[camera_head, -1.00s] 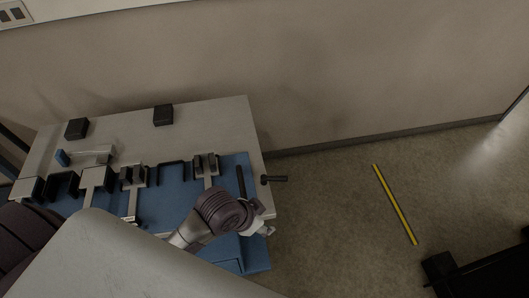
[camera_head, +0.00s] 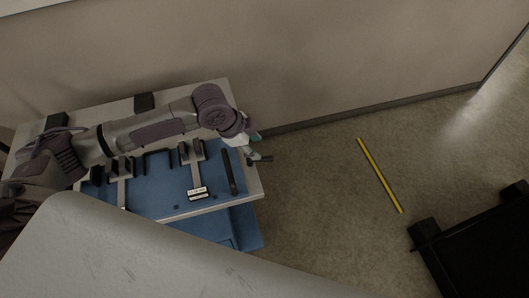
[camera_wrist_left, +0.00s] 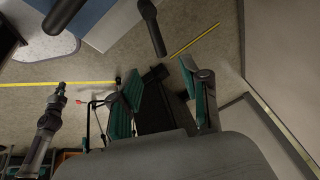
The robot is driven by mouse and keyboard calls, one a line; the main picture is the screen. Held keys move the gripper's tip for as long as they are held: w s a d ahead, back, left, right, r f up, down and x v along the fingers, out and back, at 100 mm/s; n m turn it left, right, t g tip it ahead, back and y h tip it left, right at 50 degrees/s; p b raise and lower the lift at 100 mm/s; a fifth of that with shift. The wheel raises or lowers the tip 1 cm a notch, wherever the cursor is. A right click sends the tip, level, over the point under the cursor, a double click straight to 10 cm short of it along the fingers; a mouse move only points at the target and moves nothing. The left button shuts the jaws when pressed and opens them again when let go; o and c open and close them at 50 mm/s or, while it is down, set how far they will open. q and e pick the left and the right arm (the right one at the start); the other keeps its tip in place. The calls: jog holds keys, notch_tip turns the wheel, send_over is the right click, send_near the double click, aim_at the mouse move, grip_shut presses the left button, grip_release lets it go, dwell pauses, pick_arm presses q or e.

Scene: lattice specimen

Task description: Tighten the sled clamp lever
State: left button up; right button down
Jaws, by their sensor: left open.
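A black lever (camera_head: 262,158) sticks out past the right edge of the table in the head view, beside my left gripper (camera_head: 254,147). A similar dark rod with a rounded end (camera_wrist_left: 152,28) hangs in from the top of the left wrist view, ahead of the fingers. My left gripper (camera_wrist_left: 163,88) shows its two teal-padded fingers spread apart, with nothing between them. Whether a finger touches the lever cannot be told. A long black bar (camera_head: 229,172) lies on the blue surface (camera_head: 160,190).
The table (camera_head: 248,184) carries dark clamp blocks (camera_head: 193,151) on light rails and a small white label (camera_head: 197,193). A wall runs behind it. Floor to the right is open, with a yellow strip (camera_head: 380,177) and a black object (camera_head: 480,245).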

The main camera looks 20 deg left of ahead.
aim_at(268, 158)
pick_arm(q)
jog(key=p+x, duration=0.1)
jog(key=x, duration=0.9)
jog(key=shift+w+d+f, duration=0.15)
jog(key=shift+f, duration=0.2)
grip_shut()
